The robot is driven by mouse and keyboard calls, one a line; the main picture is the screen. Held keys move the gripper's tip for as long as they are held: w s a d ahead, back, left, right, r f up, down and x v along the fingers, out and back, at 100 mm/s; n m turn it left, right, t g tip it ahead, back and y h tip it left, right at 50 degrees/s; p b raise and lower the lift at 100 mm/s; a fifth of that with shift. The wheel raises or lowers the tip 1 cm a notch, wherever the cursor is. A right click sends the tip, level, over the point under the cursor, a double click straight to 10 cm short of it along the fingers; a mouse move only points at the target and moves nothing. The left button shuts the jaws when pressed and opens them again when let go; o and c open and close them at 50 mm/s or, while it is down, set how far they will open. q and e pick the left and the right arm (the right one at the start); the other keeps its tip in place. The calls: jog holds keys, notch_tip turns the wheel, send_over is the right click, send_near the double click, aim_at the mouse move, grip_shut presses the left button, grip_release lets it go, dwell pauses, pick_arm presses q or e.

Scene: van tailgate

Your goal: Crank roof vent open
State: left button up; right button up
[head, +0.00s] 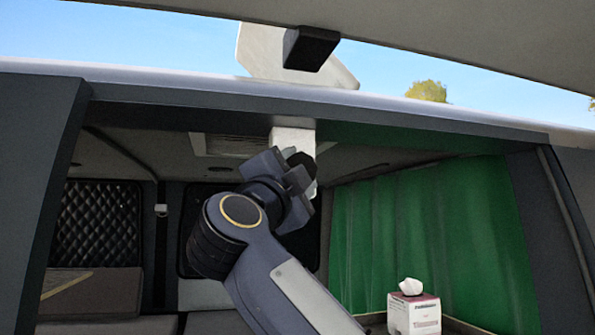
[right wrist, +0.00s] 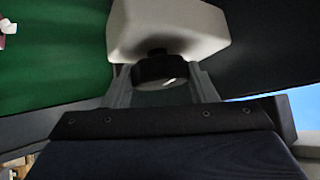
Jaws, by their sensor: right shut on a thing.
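The roof vent (head: 225,146) shows as a pale framed panel in the van ceiling, partly hidden behind my right arm and the white housing. A white housing (head: 293,137) hangs from the ceiling beside it. In the right wrist view the white housing (right wrist: 168,28) has a round black knob (right wrist: 160,70) on its near side. My right gripper (right wrist: 162,88) is shut on the black knob, one finger on each side. My left gripper is in neither view.
A green curtain (head: 430,235) hangs on the right, with a tissue box (head: 413,313) in front of it. The opening's upper edge (head: 330,108) runs just above my right gripper. A black block (head: 310,48) on a white plate (head: 262,50) is above the opening.

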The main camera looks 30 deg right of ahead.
jog(key=shift+w+a, duration=0.1)
jog(key=shift+a, duration=0.05)
jog(key=o, duration=0.7)
jog(key=shift+o, duration=1.1)
jog(key=shift+w+a, duration=0.1)
jog(key=shift+a, duration=0.05)
jog(key=shift+o, duration=0.2)
jog(key=shift+w+a, duration=0.15)
jog(key=shift+a, duration=0.05)
pick_arm(q)
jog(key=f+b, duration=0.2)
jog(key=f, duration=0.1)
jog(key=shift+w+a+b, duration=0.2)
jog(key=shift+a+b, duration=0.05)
jog(key=shift+b, duration=0.15)
pick_arm(e)
jog(key=v, duration=0.7)
jog(key=shift+a, duration=0.4)
jog(key=shift+f, duration=0.1)
